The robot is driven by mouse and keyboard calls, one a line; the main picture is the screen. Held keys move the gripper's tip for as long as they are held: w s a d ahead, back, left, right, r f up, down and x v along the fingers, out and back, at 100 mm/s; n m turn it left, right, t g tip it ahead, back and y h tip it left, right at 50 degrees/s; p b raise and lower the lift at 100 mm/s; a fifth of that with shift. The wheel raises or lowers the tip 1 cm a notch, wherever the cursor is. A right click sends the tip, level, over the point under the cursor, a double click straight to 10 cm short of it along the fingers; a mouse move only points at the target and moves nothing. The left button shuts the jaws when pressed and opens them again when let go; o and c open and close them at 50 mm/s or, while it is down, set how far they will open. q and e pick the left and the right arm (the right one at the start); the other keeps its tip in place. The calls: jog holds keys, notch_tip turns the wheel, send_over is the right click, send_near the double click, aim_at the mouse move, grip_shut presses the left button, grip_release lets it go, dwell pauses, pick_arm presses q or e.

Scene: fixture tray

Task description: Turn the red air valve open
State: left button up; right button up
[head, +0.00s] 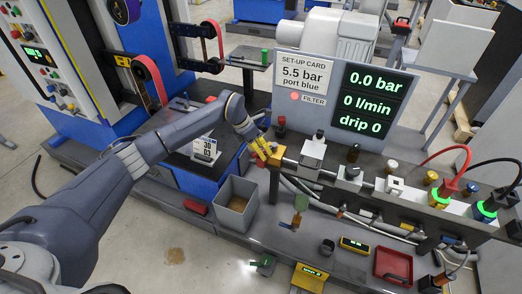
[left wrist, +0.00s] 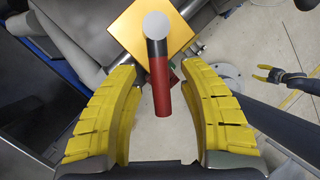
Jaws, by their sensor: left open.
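The red valve lever (left wrist: 161,88) shows in the left wrist view, with a grey round hub on an orange square body (left wrist: 124,24). It points down the picture, between the two yellow fingers of my left gripper (left wrist: 160,105). The fingers stand apart, with clear gaps on both sides of the lever. In the head view my left gripper (head: 262,150) is at the left end of the manifold (head: 340,185), beside the orange body (head: 277,155); the lever is hard to make out there. A small yellow two-pronged shape (left wrist: 279,75), apparently my right gripper, shows at the right.
A display panel (head: 329,82) behind the manifold reads 0.0 bar, 0 l/min and drip 0. A card (head: 305,72) says 5.5 bar, port blue. A grey bin (head: 236,203) stands below my left gripper. A red tray (head: 393,267) and red and black hoses are at the right.

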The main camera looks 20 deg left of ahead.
pick_arm(q)
grip_shut()
jog(key=shift+a, duration=0.15)
dwell(0.4)
